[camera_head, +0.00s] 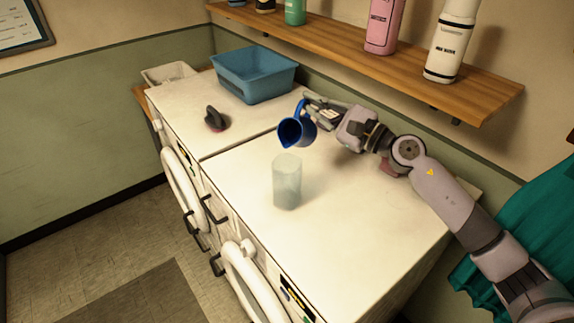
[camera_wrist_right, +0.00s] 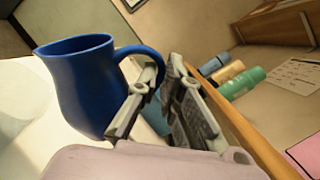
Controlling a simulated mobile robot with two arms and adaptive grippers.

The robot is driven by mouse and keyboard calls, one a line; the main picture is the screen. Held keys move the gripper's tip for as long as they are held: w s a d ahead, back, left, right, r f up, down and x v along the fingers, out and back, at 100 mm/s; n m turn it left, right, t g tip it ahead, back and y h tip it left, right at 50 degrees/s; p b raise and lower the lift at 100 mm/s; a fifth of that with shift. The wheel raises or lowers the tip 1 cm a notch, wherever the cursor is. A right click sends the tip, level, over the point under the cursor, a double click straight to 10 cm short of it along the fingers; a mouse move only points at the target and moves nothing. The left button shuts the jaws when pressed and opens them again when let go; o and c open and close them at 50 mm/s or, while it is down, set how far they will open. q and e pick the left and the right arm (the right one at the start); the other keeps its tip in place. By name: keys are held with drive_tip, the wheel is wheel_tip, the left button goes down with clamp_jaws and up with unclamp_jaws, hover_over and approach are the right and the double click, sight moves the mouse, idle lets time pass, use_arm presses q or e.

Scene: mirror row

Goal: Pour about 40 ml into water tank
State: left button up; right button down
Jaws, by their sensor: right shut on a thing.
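A blue jug (camera_head: 291,132) is held in the air above the white machine top, tipped with its mouth toward the lower left in the head view. My right gripper (camera_head: 310,106) is shut on its handle; the jug also shows in the right wrist view (camera_wrist_right: 85,80), with the gripper fingers (camera_wrist_right: 155,95) at its handle. A translucent, pale water tank (camera_head: 287,182) stands upright on the machine top, below and slightly left of the jug. I see no stream between them. The liquid levels in the jug and tank cannot be told. My left gripper is not in view.
A blue basin (camera_head: 254,75) and a dark iron-like object (camera_head: 215,119) are on the left machine. A white basket (camera_head: 170,73) stands behind. A wooden shelf (camera_head: 400,51) with several bottles runs along the wall. The top around the tank is clear.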

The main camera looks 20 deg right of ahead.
drive_tip(key=shift+s+a+f+n+b, duration=0.1)
drive_tip(key=shift+s+a+n+b, duration=0.1)
drive_tip(key=shift+n+b, duration=0.3)
drive_tip(key=shift+s+a+f+n+b, duration=0.1)
drive_tip(key=shift+s+a+n+b, duration=0.15)
drive_tip(key=shift+n, duration=0.45)
drive_tip(key=shift+w+d+y, duration=0.3)
drive_tip(key=shift+w+d, duration=0.2)
drive_tip(key=shift+w, duration=0.25)
drive_tip(key=shift+s+a+r+n+b, duration=0.15)
drive_tip(key=shift+r+n+b, duration=0.05)
drive_tip(key=shift+n+b, duration=0.4)
drive_tip(key=shift+s+a+r+n+b, duration=0.1)
drive_tip(key=shift+r+n+b, duration=0.05)
drive_tip(key=shift+n+b, duration=0.45)
idle(1.0)
